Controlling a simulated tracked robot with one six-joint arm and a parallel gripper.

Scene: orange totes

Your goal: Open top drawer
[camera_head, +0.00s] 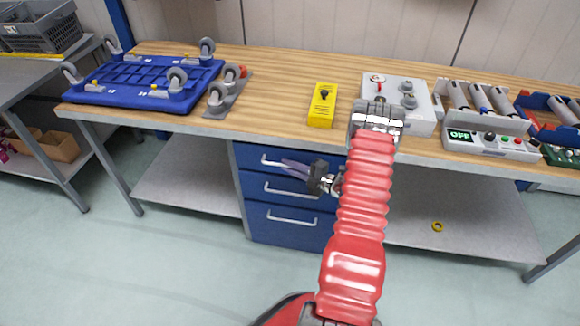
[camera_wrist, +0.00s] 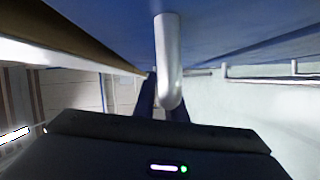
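The blue drawer unit (camera_head: 293,235) stands under the workbench, with three drawers. The top drawer (camera_head: 248,150) looks closed, flush with the fronts below. Its silver handle (camera_head: 270,160) shows at the left; my gripper and arm hide the rest. My gripper (camera_head: 292,169) is at the top drawer's front, by the handle. In the wrist view a silver handle (camera_wrist: 168,60) stands large in front of my gripper (camera_wrist: 163,108), overlapping the dark fingers. The fingers look slightly apart, with a narrow gap. I cannot tell if they touch the handle.
The wooden benchtop (camera_head: 280,80) overhangs the drawers. It holds a blue wheeled dolly (camera_head: 135,85), a yellow box (camera_head: 321,105) and a grey control box (camera_head: 420,112). Lower shelves (camera_head: 185,170) flank the drawers. The floor (camera_head: 170,270) in front is clear.

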